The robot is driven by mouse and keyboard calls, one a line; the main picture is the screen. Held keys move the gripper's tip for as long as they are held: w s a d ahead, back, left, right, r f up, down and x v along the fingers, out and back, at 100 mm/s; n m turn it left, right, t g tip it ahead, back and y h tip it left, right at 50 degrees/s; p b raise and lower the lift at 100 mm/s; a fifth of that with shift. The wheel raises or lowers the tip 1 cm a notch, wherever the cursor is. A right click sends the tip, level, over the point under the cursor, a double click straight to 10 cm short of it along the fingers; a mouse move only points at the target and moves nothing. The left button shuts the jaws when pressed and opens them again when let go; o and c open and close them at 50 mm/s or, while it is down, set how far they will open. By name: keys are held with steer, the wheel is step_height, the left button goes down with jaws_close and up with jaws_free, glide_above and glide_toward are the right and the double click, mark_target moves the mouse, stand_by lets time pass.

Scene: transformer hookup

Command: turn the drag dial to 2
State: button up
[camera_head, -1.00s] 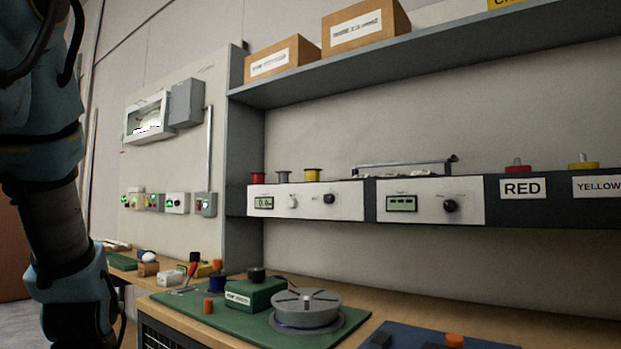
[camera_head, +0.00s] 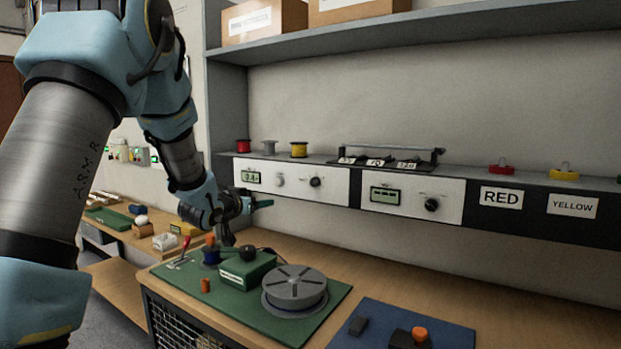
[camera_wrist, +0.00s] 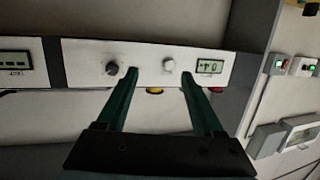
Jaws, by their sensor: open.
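A white control panel (camera_head: 291,182) on the shelf front bears a small display, a white knob (camera_head: 280,181) and a black knob (camera_head: 316,182). The dial labels are too small to read, so I cannot tell which is the drag dial. My gripper (camera_head: 258,204) is in front of this panel's left end, below the display. In the wrist view the picture is upside down. There my open, empty gripper (camera_wrist: 158,74) has the white knob (camera_wrist: 169,65) between its fingertips in the picture; contact cannot be told. The black knob (camera_wrist: 112,68) lies just outside the left finger. The display (camera_wrist: 210,66) seems to read 0.4.
A second panel (camera_head: 412,200) with a black knob stands to the right. Below, a green box (camera_head: 246,270) with a dark knob and a grey turntable (camera_head: 295,288) sit on a green mat. Spools (camera_head: 299,150) stand on the shelf above the panel.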

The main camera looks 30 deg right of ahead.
mark_target(314, 183)
steer(key=d+r+m+h+p, duration=0.1)
steer(key=d, duration=0.4)
steer(key=w+d+m+g+h+p, duration=0.1)
steer(key=d+h+p, duration=0.1)
steer(key=d, duration=0.4)
steer(key=d+r+h+p, duration=0.1)
steer(key=d, duration=0.5)
steer(key=shift+w+r+m+g+p, duration=0.3)
steer(key=shift+w+m+g+p, duration=0.05)
steer(key=shift+m+g, duration=0.05)
steer(key=shift+w+d+f, duration=0.1)
steer(key=shift+w+d, duration=0.15)
steer(key=shift+d, duration=0.2)
jaws_close()
